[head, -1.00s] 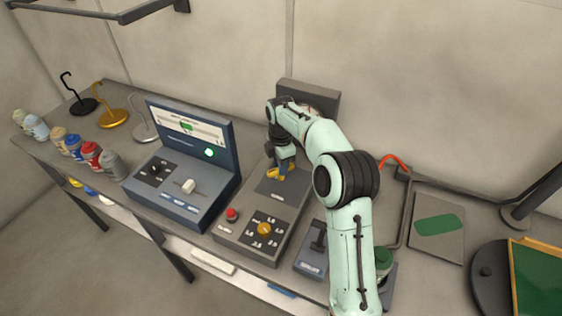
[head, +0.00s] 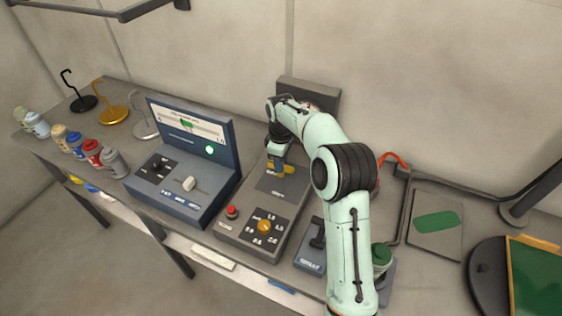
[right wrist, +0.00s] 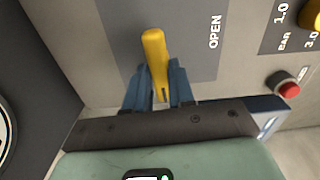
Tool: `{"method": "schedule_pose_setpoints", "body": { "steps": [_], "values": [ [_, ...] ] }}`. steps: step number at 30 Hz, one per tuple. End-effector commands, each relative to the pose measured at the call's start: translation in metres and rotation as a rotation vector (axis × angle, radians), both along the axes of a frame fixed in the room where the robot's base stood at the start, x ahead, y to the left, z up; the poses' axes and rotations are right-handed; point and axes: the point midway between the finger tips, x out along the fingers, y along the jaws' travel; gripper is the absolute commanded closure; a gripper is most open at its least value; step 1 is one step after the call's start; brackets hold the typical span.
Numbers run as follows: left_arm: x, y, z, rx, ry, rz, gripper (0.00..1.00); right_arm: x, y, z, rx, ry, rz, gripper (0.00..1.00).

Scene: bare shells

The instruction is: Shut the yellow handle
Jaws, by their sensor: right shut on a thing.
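The yellow handle (head: 288,169) sits on the dark plate of a grey control box (head: 246,247) in the middle of the bench. In the right wrist view the handle (right wrist: 155,48) stands between the blue fingers of my right gripper (right wrist: 160,85), with its yellow end reaching past them. My right gripper (head: 277,161) is shut on it. The word OPEN shows on the plate (right wrist: 190,30) beside the handle. The handle's base is partly hidden by the fingers. My left gripper is not in view.
A blue-grey console (head: 180,190) with a raised screen stands left of the box. The box also carries a red button (head: 231,212) and a yellow knob (head: 264,226). A small lever unit (head: 311,250) is close on the right, by my arm. Cans and hooked stands fill the left end.

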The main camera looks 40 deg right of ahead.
Motion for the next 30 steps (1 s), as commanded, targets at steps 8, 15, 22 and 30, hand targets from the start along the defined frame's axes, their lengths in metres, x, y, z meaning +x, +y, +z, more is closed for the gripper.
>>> {"method": "schedule_pose_setpoints", "body": {
  "steps": [8,15,22,30],
  "values": [
    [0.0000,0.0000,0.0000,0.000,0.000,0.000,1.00,0.0005,0.0007,-0.0001,0.001,-0.002,-0.072,1.00],
    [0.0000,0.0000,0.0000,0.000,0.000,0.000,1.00,0.0005,0.0005,-0.0001,0.001,-0.002,-0.084,1.00],
    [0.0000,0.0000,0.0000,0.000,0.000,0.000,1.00,0.0004,0.0005,-0.0001,0.001,-0.002,-0.084,1.00],
    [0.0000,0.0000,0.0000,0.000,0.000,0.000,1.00,0.0002,0.0002,-0.0001,0.001,-0.001,-0.083,0.51]
  ]
}}
